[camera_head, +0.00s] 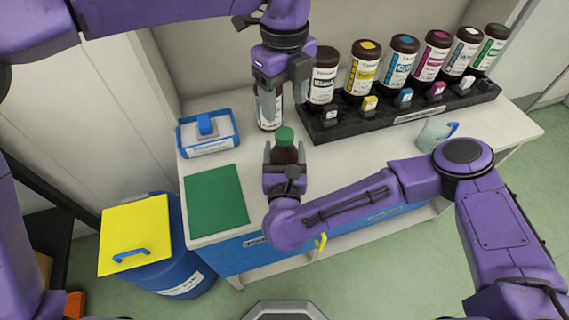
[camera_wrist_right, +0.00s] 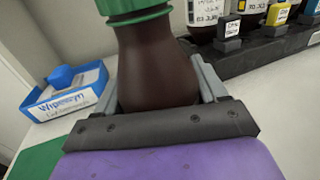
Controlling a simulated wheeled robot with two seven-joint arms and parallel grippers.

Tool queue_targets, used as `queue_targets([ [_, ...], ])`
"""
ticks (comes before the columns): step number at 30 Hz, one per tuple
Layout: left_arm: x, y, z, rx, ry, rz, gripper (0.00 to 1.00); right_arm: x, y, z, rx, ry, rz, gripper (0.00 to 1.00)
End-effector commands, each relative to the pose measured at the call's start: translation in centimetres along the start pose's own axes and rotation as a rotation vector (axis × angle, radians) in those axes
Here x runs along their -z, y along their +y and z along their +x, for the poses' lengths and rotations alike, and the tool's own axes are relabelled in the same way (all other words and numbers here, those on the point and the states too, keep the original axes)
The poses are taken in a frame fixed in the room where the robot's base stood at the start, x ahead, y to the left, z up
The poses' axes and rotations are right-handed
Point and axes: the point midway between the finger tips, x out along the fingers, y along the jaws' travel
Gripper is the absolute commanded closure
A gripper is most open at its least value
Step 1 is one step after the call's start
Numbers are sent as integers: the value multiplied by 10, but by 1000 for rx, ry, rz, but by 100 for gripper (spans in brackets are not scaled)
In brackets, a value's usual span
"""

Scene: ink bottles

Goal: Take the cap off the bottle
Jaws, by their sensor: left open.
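A dark brown bottle (camera_head: 285,155) with a green cap (camera_head: 285,136) stands upright in my right gripper (camera_head: 285,168) at the front part of the table. In the right wrist view the bottle (camera_wrist_right: 155,65) sits between the two fingers, which appear to press on its sides, and the green cap (camera_wrist_right: 132,8) is on its neck, partly cut off by the top edge. My left gripper (camera_head: 279,112) is open and empty, pointing down, above and slightly behind the cap in the head view. It does not visibly touch the cap.
A bottle with a white label (camera_head: 268,118) stands behind my left gripper. A black rack (camera_head: 330,128) holds several ink bottles. A blue-trimmed wipes box (camera_head: 208,134), a green mat (camera_head: 216,198) and a beaker (camera_head: 432,135) are on the table. A blue bin with a yellow lid (camera_head: 140,240) stands left.

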Motion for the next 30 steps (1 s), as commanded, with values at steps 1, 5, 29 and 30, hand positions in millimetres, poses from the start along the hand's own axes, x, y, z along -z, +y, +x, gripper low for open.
queue_targets([
  [1, 0, 0, 0, 0, 0, 0, 35, 0, 0, 0, 0, 0, 0, 91],
  [5, -11, -2, -2, 11, -61, 13, 35, 0, 0, 0, 0, 0, 0, 100],
  [29, 55, -173, -134, 645, 1237, -1343, 35, 0, 0, 0, 0, 0, 0, 100],
  [30, 66, -164, -122, 670, 1087, -1113, 35, 0, 0, 0, 0, 0, 0, 100],
])
